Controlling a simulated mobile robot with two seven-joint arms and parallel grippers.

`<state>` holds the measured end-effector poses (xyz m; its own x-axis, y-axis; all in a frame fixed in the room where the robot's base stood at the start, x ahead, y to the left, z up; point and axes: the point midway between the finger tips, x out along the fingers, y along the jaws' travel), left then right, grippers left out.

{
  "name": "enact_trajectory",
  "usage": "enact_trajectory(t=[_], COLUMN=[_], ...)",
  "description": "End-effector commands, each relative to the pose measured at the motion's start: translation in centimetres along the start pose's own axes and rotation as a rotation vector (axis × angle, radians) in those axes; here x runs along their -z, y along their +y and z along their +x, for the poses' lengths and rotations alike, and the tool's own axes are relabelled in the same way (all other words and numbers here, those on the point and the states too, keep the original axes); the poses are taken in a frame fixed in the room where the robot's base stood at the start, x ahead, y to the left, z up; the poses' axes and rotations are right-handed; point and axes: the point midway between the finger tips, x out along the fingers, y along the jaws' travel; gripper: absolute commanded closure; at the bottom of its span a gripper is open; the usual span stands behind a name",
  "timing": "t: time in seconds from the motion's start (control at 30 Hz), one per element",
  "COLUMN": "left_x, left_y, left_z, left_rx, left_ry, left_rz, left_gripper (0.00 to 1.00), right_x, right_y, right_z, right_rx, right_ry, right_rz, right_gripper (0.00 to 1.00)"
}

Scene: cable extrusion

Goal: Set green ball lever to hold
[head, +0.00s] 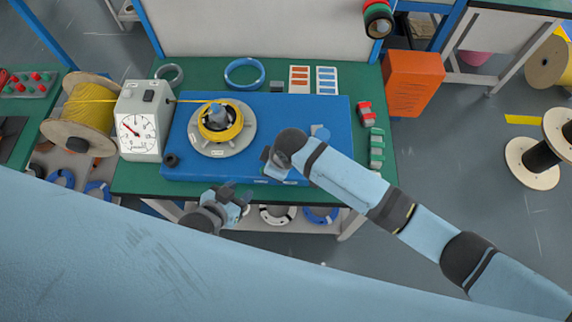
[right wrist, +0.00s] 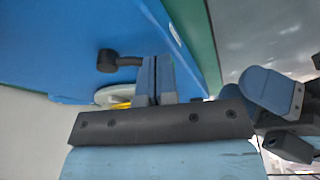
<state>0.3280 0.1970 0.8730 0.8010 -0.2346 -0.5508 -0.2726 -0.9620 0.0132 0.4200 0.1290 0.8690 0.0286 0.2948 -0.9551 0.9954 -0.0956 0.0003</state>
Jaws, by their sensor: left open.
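I cannot make out a green ball lever in either view. The blue machine base (head: 330,112) carries a grey round plate (head: 245,141) with a yellow cable coil (head: 224,133) around its centre. My left gripper (head: 243,196) is open and empty, in front of the table's front edge. My right gripper (head: 270,166) is over the front part of the blue base; my right arm hides part of the base. In the right wrist view its fingers (right wrist: 157,75) are together, with nothing visible between them. A black knob on a short stem (right wrist: 110,60) stands out beyond them.
A grey box with a dial (head: 139,130) and a yellow cable spool (head: 85,115) stand left of the base. A blue ring (head: 244,73) and label cards (head: 313,80) lie behind it. An orange bin (head: 413,84) is at the right. Cable coils lie on the shelf below.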

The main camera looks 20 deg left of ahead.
Motion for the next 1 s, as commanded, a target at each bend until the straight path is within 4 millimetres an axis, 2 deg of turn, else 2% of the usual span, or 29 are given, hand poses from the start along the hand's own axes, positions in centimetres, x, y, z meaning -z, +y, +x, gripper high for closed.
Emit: enact_trajectory(t=[0.67,0.87,1.0], left_x=[0.3,1.4,2.8], left_y=[0.1,0.1,-0.1], left_z=[-0.2,-0.9,-1.9], left_rx=[-0.001,0.0,0.007], left_ry=[0.003,0.003,0.008], left_rz=[-0.003,-0.002,0.0], left_gripper=[0.57,0.57,0.57], right_x=[0.4,0.7,1.0], right_y=[-0.2,-0.1,0.2], right_z=[0.2,-1.0,-2.8], right_rx=[-0.003,-0.004,-0.005], right_ry=[-0.004,-0.002,-0.001], right_rz=[0.013,0.014,0.016], right_gripper=[1.0,1.0,1.0])
